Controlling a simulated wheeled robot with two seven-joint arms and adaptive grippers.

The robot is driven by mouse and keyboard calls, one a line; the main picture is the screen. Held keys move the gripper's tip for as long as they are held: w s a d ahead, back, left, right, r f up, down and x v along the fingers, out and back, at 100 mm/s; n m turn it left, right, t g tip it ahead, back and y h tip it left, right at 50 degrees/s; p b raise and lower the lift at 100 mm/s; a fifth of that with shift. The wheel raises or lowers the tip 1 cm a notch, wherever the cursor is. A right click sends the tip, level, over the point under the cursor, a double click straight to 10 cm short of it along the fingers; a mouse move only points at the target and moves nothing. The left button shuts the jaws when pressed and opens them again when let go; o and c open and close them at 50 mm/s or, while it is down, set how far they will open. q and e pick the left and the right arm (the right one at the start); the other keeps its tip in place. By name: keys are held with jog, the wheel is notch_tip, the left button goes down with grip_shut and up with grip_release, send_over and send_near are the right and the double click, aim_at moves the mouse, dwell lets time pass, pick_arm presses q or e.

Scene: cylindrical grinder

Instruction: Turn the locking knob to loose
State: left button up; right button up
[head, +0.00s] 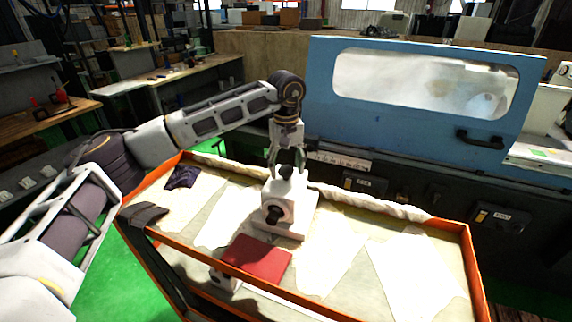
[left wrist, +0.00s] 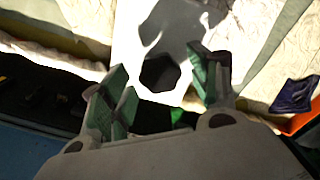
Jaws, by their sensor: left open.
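A white device (head: 292,190) stands on the orange-edged cart, with a dark knob (head: 286,172) on its top and another black knob (head: 273,215) on its front face. I cannot tell by sight which one is the locking knob. My left gripper (head: 286,158) points down from above, open, with its fingers about the top knob. In the left wrist view a black, lobed knob (left wrist: 160,73) shows between the green-padded fingers of the left gripper (left wrist: 158,64); gaps show on both sides, and contact is not evident. My right gripper is out of view.
The cart's orange rim (head: 468,245) surrounds paper sheets, a red booklet (head: 257,258) in front of the device and a dark blue cloth (head: 183,177) at left. A blue machine cover (head: 415,125) with a window stands behind. The cart's right side is free of tall objects.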

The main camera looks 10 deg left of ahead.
pick_arm(q)
jog(key=shift+c, duration=0.3)
jog(key=c, duration=1)
